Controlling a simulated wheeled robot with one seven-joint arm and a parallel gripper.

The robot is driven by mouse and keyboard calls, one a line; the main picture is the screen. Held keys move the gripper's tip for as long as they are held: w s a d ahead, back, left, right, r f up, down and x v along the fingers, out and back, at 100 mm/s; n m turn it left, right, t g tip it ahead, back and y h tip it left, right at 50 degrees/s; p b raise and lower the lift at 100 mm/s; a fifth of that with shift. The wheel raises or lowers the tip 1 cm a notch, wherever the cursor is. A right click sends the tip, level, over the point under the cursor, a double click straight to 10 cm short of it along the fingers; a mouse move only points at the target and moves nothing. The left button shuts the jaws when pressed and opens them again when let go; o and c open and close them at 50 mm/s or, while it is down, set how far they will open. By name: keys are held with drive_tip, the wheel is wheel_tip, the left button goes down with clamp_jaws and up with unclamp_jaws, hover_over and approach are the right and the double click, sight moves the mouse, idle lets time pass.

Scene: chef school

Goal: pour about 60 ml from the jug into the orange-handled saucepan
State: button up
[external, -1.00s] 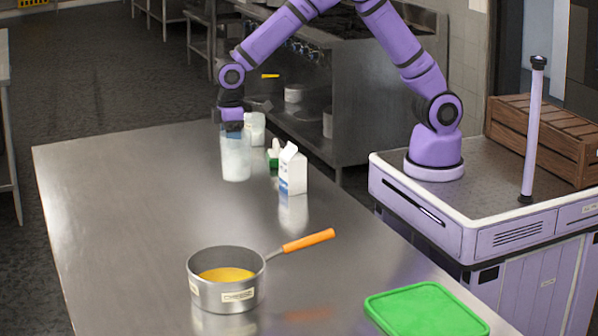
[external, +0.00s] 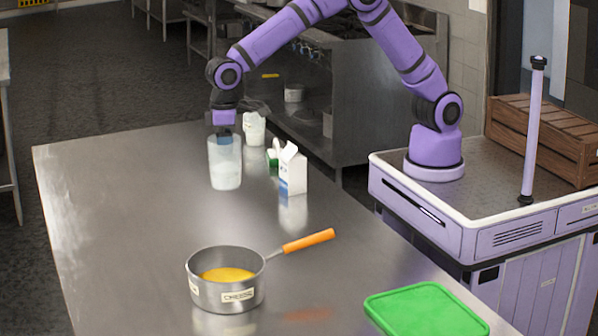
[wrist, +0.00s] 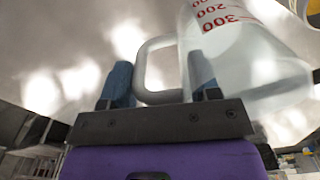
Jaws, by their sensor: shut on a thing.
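The jug (external: 225,166) is clear, with pale liquid in its lower part. It hangs or stands roughly upright at the table's far end; I cannot tell if its base touches. In the wrist view the jug (wrist: 240,55) shows red marks, 200 and 300 among them. My gripper (external: 224,135) is shut on its handle, and the blue fingers (wrist: 158,76) sit either side of it. The saucepan (external: 226,292) is grey metal with an orange handle (external: 309,241) pointing right. It stands at the near end, apart from the jug, with yellow contents and a pale label.
A white cup-like container (external: 254,129), a small green-and-white item (external: 273,158) and a white carton (external: 292,170) stand right of the jug. A green lid or board (external: 425,310) lies at the near right. The metal table (external: 125,205) is clear between jug and saucepan and to the left.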

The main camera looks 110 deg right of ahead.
drive_tip(key=s+a+m, duration=0.2)
drive_tip(key=a+m, duration=0.4)
drive_tip(key=a, duration=3.2)
wheel_tip(320, 180, down, 13)
drive_tip(key=shift+a, duration=0.35)
drive_tip(key=w+d+r+g+y, duration=0.4)
drive_tip(key=g+y, duration=0.3)
drive_tip(key=y, duration=0.3)
drive_tip(key=shift+d+r+g+p, duration=0.35)
drive_tip(key=shift+d+r, duration=0.2)
drive_tip(key=shift+r, duration=0.1)
drive_tip(key=shift+w+d+r+g+y, duration=0.15)
drive_tip(key=shift+r+g+y, duration=0.25)
drive_tip(key=shift+y, duration=0.3)
